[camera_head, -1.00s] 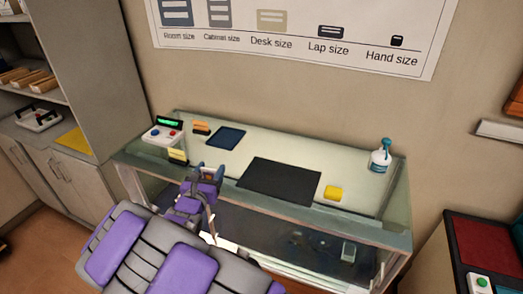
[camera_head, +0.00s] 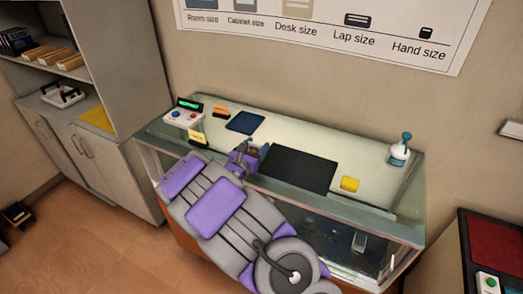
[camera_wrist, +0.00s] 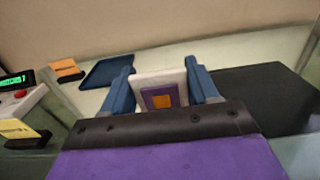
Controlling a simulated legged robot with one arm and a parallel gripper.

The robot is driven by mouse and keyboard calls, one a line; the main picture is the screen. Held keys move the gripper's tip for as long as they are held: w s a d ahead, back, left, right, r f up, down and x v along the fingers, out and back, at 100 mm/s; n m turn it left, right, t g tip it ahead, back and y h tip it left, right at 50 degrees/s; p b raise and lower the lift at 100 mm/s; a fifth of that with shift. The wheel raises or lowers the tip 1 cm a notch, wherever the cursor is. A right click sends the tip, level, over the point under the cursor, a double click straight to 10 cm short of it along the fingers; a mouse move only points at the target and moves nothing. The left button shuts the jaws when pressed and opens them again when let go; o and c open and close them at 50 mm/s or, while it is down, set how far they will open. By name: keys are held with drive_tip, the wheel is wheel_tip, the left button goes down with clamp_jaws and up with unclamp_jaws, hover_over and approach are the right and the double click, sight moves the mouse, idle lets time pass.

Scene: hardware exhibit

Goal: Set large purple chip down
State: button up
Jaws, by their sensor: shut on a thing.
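The large purple chip (camera_wrist: 160,98) shows in the wrist view as a white square plate with a purple square and an orange centre. My gripper (camera_wrist: 162,80) is shut on it, with one blue finger on each side. In the head view my gripper (camera_head: 249,153) is at the front edge of the glass-topped counter (camera_head: 335,130), just left of the black mat (camera_head: 298,168). The chip cannot be made out clearly there. Whether it touches the counter cannot be told.
A dark blue tray (camera_head: 245,123) lies behind my gripper. A control box (camera_head: 184,115) with a green display and a yellow sign (camera_head: 197,137) stand left. The black mat is bare.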

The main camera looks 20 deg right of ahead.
drive_tip(key=shift+w+d+f, duration=0.1)
drive_tip(key=shift+w+d, duration=0.25)
drive_tip(key=shift+w, duration=0.2)
drive_tip(key=shift+w+d, duration=0.15)
drive_tip(key=shift+d, duration=0.1)
drive_tip(key=shift+w+d, duration=0.25)
drive_tip(key=shift+d, duration=0.35)
drive_tip(key=f, duration=0.2)
drive_tip(key=d+f, duration=0.1)
drive_tip(key=shift+f+b, duration=0.4)
drive_tip(key=shift+a+r, duration=0.1)
drive_tip(key=shift+a, duration=0.4)
drive_tip(key=o, duration=0.9)
drive_tip(key=shift+a, duration=0.15)
drive_tip(key=shift+c, duration=0.2)
drive_tip(key=o, duration=0.3)
drive_tip(key=shift+d, duration=0.45)
